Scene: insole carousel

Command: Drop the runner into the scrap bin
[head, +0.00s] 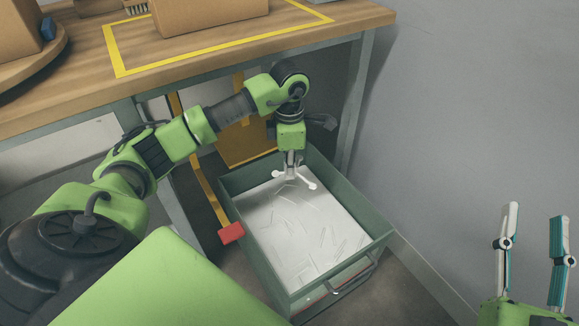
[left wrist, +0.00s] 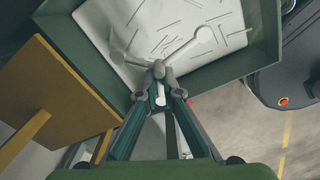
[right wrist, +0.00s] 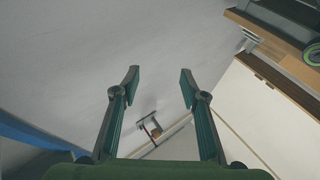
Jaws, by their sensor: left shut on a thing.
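The runner (head: 296,179) is a thin white branched piece with rounded ends. My left gripper (head: 291,165) points down and is shut on it above the scrap bin (head: 263,271). In the left wrist view the runner (left wrist: 159,69) sits at the fingertips of the left gripper (left wrist: 160,90), with its arms spread over the bin's pale contents. The bin (left wrist: 264,36) is a green open-topped box with a front handle and a white, scratched-looking filling. My right gripper (head: 533,228) is open and empty at the lower right; it also shows open in the right wrist view (right wrist: 160,85).
A wooden workbench (head: 60,99) with a yellow taped outline and a cardboard box (head: 205,12) stands behind the bin. A bench leg is close to the bin's back right. A red block (head: 231,233) is beside the bin's left wall. A grey wall (head: 480,110) bounds the right.

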